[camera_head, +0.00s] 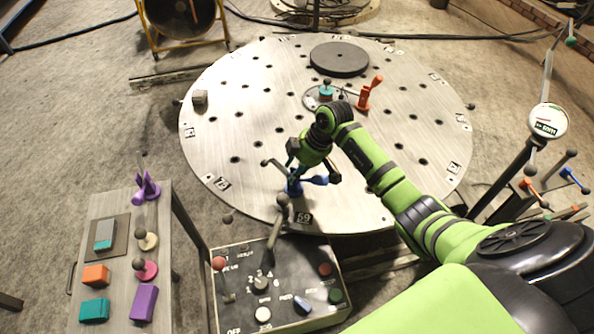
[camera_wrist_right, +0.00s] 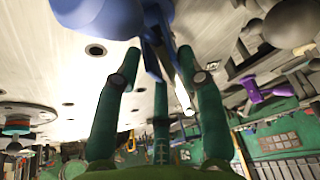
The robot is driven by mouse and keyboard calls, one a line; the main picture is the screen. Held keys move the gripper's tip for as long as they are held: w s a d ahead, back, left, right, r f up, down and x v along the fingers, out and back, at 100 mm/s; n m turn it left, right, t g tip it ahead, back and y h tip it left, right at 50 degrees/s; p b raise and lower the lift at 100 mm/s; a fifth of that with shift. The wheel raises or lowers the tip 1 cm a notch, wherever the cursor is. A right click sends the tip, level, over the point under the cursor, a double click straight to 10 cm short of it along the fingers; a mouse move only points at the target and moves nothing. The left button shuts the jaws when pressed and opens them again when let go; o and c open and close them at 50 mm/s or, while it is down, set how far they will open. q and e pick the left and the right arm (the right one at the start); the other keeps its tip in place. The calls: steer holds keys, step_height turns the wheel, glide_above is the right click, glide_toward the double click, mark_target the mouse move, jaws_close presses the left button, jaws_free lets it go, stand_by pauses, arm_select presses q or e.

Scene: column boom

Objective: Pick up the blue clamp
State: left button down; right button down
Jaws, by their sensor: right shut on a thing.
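The blue clamp (camera_head: 318,180) is at the front part of the round steel table, near the plate marked 59. My right gripper (camera_head: 293,166) reaches down over it from my green arm, and its fingers partly hide the clamp. In the right wrist view, the blue clamp (camera_wrist_right: 151,58) lies between the green fingers of the right gripper (camera_wrist_right: 158,60), which are shut on it. I cannot tell whether the clamp still touches the tabletop. My left gripper is not in view.
The round table (camera_head: 230,105) also bears an orange clamp (camera_head: 368,93), a dark disc (camera_head: 339,59) and a small grey block (camera_head: 200,97). A control box (camera_head: 235,312) with levers stands close in front. A side table (camera_head: 118,221) holds coloured blocks at left.

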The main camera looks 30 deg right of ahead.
steer(key=shift+w+a+r, duration=0.1)
steer(key=shift+a+r, duration=0.1)
steer(key=shift+r, duration=0.25)
step_height(320, 180, up, 3)
steer(key=shift+f+b, duration=0.15)
steer(key=shift+b, duration=0.2)
steer(key=d+r+b, duration=0.1)
steer(key=d+r, duration=0.2)
steer(key=d, duration=0.3)
steer(key=s+d+r+b, duration=0.1)
steer(key=d+r+b, duration=0.1)
steer(key=d+r, duration=0.2)
steer(key=shift+s+d+r, duration=0.15)
steer(key=shift+d+r, duration=0.05)
steer(key=shift+d, duration=0.75)
